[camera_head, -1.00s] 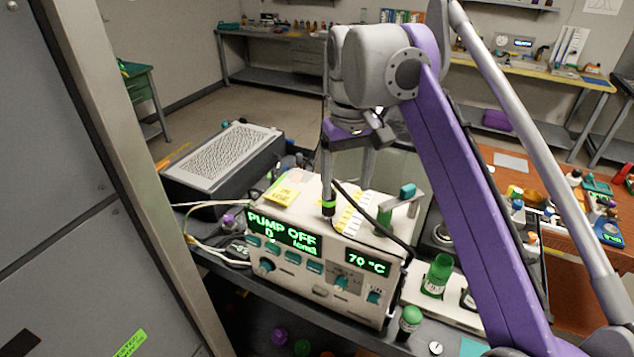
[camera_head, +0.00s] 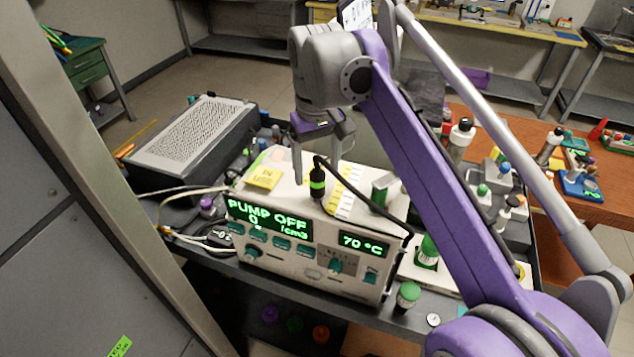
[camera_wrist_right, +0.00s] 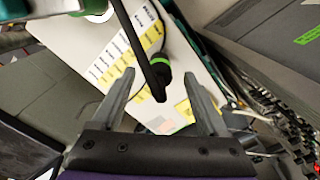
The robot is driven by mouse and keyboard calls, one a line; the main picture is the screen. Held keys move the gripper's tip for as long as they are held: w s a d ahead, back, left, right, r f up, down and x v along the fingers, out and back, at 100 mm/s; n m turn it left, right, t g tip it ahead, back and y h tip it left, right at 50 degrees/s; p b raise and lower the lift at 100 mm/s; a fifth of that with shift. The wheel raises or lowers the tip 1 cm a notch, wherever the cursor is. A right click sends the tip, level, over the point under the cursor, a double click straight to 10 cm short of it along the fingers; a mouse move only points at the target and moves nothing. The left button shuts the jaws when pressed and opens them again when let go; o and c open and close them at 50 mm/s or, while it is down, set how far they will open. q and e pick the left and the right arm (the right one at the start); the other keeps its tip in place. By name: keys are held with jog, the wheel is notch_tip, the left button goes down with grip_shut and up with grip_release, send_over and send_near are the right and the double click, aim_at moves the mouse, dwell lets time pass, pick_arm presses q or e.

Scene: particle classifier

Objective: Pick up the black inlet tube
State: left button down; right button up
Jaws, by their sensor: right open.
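The black inlet tube (camera_head: 317,178) stands on top of the white pump box (camera_head: 283,255). It has a black end piece with a green band, and a thin black hose runs from it to the right. My right gripper (camera_head: 317,168) is open, pointing down with its fingers to either side of the tube's upper end. In the right wrist view the open fingers (camera_wrist_right: 159,76) flank the tube's end piece (camera_wrist_right: 160,69), with the hose crossing between them. Contact cannot be told. My left gripper is out of view.
The pump box displays "PUMP OFF" and 70 °C. A yellow note (camera_head: 263,177) and a small green-and-grey part (camera_head: 383,190) lie on its top. A grey perforated box (camera_head: 195,135) stands behind left. Green bottles (camera_head: 427,252) stand to the right.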

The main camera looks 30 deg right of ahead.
jog(key=shift+s+f, duration=0.1)
jog(key=shift+f, duration=1.3)
grip_shut()
